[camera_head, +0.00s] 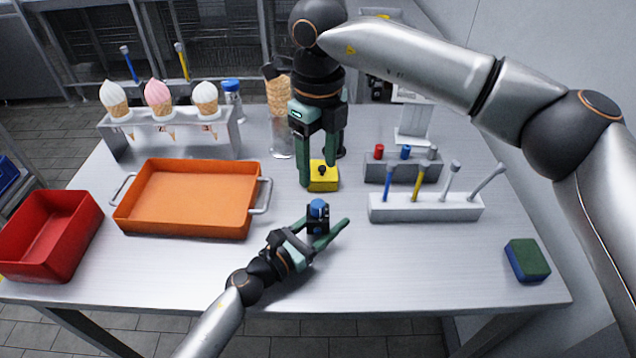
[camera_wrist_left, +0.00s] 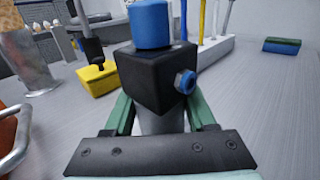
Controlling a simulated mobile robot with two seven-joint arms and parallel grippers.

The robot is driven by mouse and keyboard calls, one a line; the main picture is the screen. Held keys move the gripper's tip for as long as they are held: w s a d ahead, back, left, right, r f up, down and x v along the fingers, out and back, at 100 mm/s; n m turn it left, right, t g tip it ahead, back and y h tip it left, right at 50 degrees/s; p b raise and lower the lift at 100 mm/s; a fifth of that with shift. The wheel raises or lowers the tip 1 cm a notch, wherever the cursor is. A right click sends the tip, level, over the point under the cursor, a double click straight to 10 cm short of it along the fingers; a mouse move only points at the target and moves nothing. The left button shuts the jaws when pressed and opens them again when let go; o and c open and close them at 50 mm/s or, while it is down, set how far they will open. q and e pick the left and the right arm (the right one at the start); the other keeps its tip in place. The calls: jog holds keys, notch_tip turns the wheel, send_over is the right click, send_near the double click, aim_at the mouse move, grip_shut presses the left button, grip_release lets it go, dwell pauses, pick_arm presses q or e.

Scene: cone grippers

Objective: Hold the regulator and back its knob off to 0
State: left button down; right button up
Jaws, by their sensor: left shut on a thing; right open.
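The regulator (camera_head: 318,223) is a black block with a blue knob (camera_head: 318,207) on top. It stands upright at the front middle of the table. In the left wrist view the regulator (camera_wrist_left: 158,75) fills the middle, its blue knob (camera_wrist_left: 150,24) uppermost and a small blue port on its right side. My left gripper (camera_head: 322,232) is shut on the regulator from the front left. My right gripper (camera_head: 318,185) is open and points down behind the regulator, its fingers around or just above a yellow block (camera_head: 323,178); I cannot tell if they touch it.
An orange tray (camera_head: 190,230) and a red bin (camera_head: 48,235) lie to the left. A white rack (camera_head: 425,208) with several upright tools stands right, a grey holder (camera_head: 402,168) behind it. A sponge (camera_head: 527,260) lies front right.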

jog(key=shift+r, duration=1.55)
pick_arm(q)
jog(key=shift+c, duration=0.7)
grip_release()
jog(key=shift+s, duration=0.1)
